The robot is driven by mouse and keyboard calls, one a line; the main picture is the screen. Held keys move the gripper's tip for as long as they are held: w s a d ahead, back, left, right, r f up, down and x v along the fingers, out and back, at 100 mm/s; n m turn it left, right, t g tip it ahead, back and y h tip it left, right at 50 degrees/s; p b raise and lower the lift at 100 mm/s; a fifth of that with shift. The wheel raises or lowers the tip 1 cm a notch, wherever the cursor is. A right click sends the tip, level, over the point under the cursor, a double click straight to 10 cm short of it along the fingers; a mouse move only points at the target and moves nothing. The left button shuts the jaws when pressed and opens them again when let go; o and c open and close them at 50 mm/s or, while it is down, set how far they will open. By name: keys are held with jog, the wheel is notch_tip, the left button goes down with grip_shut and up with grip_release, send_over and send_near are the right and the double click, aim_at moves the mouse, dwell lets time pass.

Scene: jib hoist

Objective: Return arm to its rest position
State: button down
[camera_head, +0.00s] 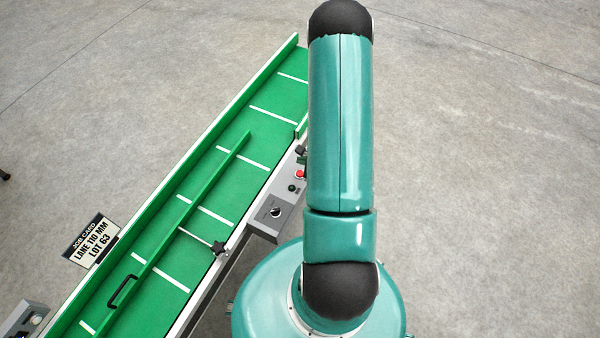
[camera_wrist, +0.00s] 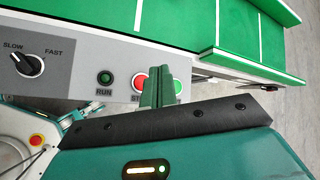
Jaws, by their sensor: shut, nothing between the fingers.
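My teal arm (camera_head: 340,125) stretches up through the head view from my round teal base. Its far end and most of the gripper are hidden there. In the wrist view my gripper (camera_wrist: 157,85) is shut, with green fingers together and nothing visible between them. The fingertips overlap the grey control panel (camera_wrist: 75,72) in the picture, in front of the red button area. I cannot tell whether they touch it. The green RUN button (camera_wrist: 105,77) is unlit or dim, left of the fingers; the red STOP button (camera_wrist: 139,82) is partly covered by them.
A green conveyor (camera_head: 190,210) with white cross lines and a green guide rail (camera_head: 215,175) runs diagonally at left. A speed knob (camera_head: 275,212) sits on its side panel. A job card (camera_head: 90,240) reads "LANE 110 MM, LOT 63". Concrete floor (camera_head: 490,150) is clear at right.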

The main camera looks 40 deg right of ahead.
dwell(0.4)
jog(key=w+a+r+n+g+y, duration=0.1)
jog(key=w+a+r+n+y, duration=0.25)
jog(key=a+r+n, duration=0.55)
jog(key=w+a+r+n+g+y, duration=0.1)
jog(key=w+a+r+n+y, duration=0.25)
jog(key=a+r, duration=1)
jog(key=s+a+r+n+g+h, duration=0.1)
jog(key=s+a+r+n+g, duration=0.4)
jog(key=s+r+n, duration=0.55)
jog(key=s+r+n+t+h, duration=0.3)
jog(key=s+r+h, duration=0.3)
jog(key=r, duration=0.4)
jog(key=shift+d+n, duration=0.2)
jog(key=shift+n, duration=0.2)
